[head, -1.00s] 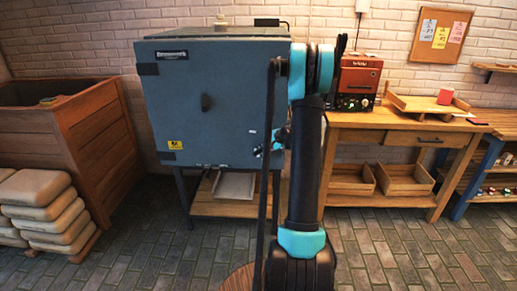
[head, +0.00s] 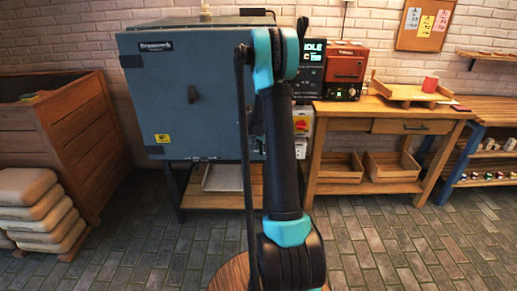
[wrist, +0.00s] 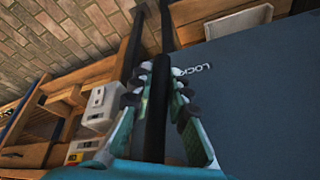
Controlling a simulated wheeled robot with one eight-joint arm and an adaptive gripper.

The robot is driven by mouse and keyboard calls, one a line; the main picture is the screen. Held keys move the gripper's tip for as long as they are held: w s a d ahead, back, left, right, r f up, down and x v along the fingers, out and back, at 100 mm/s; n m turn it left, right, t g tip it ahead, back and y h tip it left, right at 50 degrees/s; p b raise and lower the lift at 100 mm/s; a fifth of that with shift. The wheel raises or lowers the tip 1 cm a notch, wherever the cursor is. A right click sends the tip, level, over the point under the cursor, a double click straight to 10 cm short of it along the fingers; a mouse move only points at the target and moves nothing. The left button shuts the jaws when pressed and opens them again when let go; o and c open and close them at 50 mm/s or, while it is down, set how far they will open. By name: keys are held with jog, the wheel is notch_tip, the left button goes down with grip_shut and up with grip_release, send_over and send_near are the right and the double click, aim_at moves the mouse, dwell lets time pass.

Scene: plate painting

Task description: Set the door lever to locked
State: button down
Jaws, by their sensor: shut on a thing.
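The blue-grey kiln (head: 185,125) stands in the middle of the head view with its door shut. In the wrist view, the dark door lever (wrist: 156,125) is a black bar lying between the fingers of my gripper (wrist: 158,82), which is shut on it. The lettering "LOCK" (wrist: 193,70) shows on the door panel beside the fingertips, partly cut off by a finger. In the head view my arm hides the lever and nearly all of my gripper. I cannot tell the lever's exact setting.
A wooden bin (head: 62,150) and stacked sacks (head: 38,210) stand left. Right of the kiln are a control box (head: 302,125) and a workbench (head: 345,125) with a red device (head: 345,68). The brick floor (head: 375,235) in front is open.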

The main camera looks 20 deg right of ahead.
jog(key=shift+s+d+h, duration=0.15)
jog(key=shift+d+h, duration=0.2)
jog(key=shift+h, duration=0.15)
jog(key=shift+d, duration=0.1)
jog(key=c, duration=1.4)
grip_release()
jog(key=shift+c, duration=0.2)
jog(key=v, duration=1.2)
